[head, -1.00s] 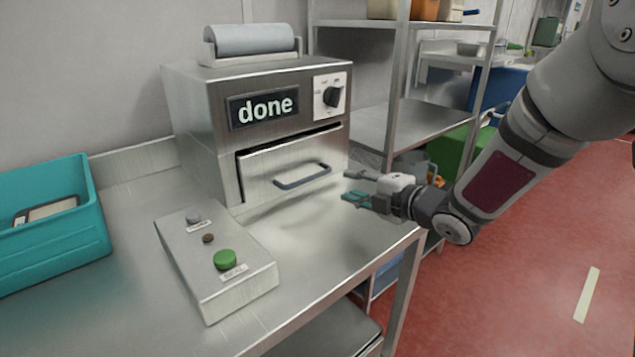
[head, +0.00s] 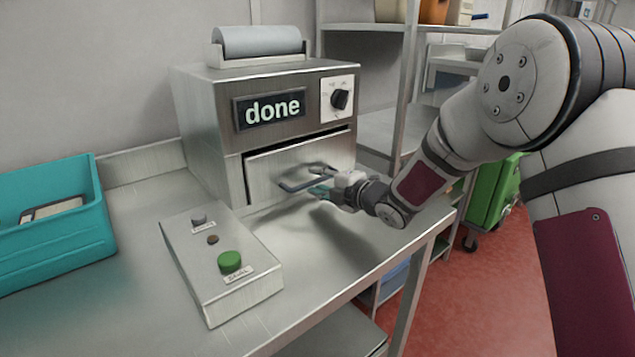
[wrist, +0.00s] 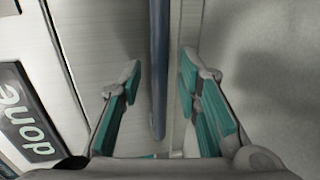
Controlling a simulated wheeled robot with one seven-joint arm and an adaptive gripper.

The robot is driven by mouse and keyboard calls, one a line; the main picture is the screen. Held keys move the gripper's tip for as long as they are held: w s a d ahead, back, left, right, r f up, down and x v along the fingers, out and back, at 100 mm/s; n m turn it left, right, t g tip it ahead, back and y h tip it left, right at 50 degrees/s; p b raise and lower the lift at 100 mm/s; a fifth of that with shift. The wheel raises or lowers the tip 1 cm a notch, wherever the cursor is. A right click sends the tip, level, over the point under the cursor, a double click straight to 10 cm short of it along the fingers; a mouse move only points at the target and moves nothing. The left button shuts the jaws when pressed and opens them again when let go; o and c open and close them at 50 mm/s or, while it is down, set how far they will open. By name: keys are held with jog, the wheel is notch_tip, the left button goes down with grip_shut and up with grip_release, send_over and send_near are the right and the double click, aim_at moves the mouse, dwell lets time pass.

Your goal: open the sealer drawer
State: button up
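The sealer (head: 205,110) is a steel box on the bench, with a display reading "done" and a dial. Its drawer front (head: 265,172) sits below the display, slightly tilted with a dark gap along its top edge. The drawer's grey bar handle (head: 300,187) also shows in the wrist view (wrist: 159,70). My gripper (head: 318,180) is at the handle's right part. In the wrist view my gripper (wrist: 160,85) is open, its teal-padded fingers on either side of the bar, with gaps visible. Whether either pad touches the bar is not clear.
A control box (head: 222,265) with a green button stands in front of the sealer. A teal bin (head: 60,240) is at the left. A metal shelf rack (head: 385,130) stands behind at the right. The bench in front of the drawer is clear.

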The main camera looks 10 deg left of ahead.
jog(key=shift+w+a+f, duration=0.1)
jog(key=shift+w+a, duration=0.15)
jog(key=shift+a, duration=0.1)
grip_shut()
jog(key=shift+d, duration=0.1)
